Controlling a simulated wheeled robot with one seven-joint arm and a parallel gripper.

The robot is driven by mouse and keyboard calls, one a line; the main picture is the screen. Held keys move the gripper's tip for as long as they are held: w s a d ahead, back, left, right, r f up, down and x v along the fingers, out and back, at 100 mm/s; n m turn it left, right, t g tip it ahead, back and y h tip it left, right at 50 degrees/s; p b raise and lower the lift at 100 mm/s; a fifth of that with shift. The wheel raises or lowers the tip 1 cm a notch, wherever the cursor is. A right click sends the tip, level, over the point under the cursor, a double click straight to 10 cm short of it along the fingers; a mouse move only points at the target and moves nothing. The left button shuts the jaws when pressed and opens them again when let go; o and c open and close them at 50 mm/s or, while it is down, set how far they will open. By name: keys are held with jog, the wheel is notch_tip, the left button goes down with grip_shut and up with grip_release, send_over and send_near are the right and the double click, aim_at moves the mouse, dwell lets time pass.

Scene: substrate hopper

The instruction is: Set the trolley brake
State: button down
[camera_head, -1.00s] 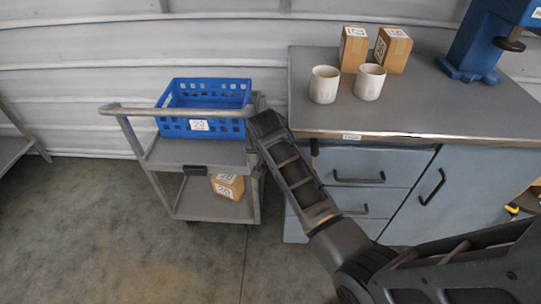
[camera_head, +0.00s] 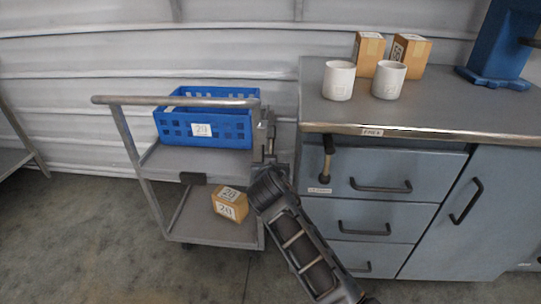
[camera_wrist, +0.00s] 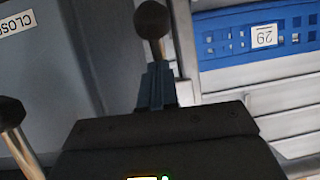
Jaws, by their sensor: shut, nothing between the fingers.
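The grey two-shelf trolley (camera_head: 215,232) stands left of the cabinet, its push bar along the top. In the wrist view, a dark round knob (camera_wrist: 152,18) on a short stem sits just beyond my fingertips, between cabinet and trolley. It looks like a lever on the trolley's side, but I cannot tell its setting. My gripper (camera_wrist: 157,85) is shut and empty, its fingers pointing at this knob's stem; I cannot tell whether they touch. In the head view, my gripper (camera_head: 269,160) is at the trolley's right side and hides part of that post.
A blue crate (camera_head: 203,130) marked 29 is on the top shelf, a carton (camera_head: 230,205) on the lower. The cabinet (camera_head: 385,205) close on the right has a knobbed lever (camera_head: 328,160) on its front. Mugs and cartons stand on its top. Floor left of the trolley is clear.

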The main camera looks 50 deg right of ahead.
jog(key=shift+w+d+f+t+h+b, duration=0.2)
jog(key=shift+f+t+h+b, duration=0.25)
jog(key=shift+b, duration=1.35)
jog(key=shift+w+d+f+t+h+b, duration=0.25)
jog(key=shift+f+b, duration=0.4)
jog(key=shift+b, duration=1.15)
jog(key=shift+w+d+f+t+h+b, duration=0.15)
jog(key=shift+f+t+h+b, duration=0.3)
jog(key=shift+b, duration=1.35)
jog(key=b, duration=0.2)
jog(key=h+b, duration=0.1)
jog(key=b, duration=0.1)
jog(key=shift+w+d+f+t, duration=0.15)
jog(key=shift+d+f+t, duration=0.1)
jog(key=shift+d, duration=0.1)
jog(key=shift+b, duration=0.35)
jog(key=shift+d+r+b, duration=0.15)
jog(key=shift+r+b, duration=0.05)
jog(key=shift+b, duration=0.15)
